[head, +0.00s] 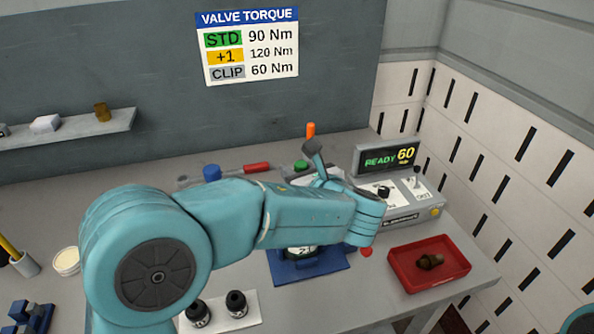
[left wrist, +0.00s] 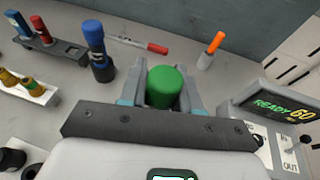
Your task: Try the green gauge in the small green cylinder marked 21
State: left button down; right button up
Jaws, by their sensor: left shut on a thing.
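My left gripper (left wrist: 163,92) is shut on the green gauge (left wrist: 164,86), whose rounded green top stands between the two fingers in the left wrist view. In the head view a little of its green top (head: 301,165) shows just above my left arm, and the gripper is mostly hidden there. The small green cylinder (head: 302,251) shows partly below my forearm, on a blue base; part of its number can be seen. The gauge's lower end is hidden, so I cannot tell how it stands to the cylinder. My right gripper is not in view.
A grey console (head: 400,195) reading READY 60 stands at the right. A red tray (head: 459,268) with a brownish part is at the front right. A blue gauge (left wrist: 97,50) and an orange-topped item (left wrist: 211,50) stand around the gripper. Black parts (head: 237,303) sit at the front.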

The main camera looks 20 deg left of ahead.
pick_arm(q)
jog(key=shift+f+b, duration=1)
jog(key=shift+f, duration=0.45)
jog(key=shift+r, duration=0.1)
dwell(0.4)
jog(key=shift+r+p, duration=3.2)
jog(key=shift+r, duration=0.45)
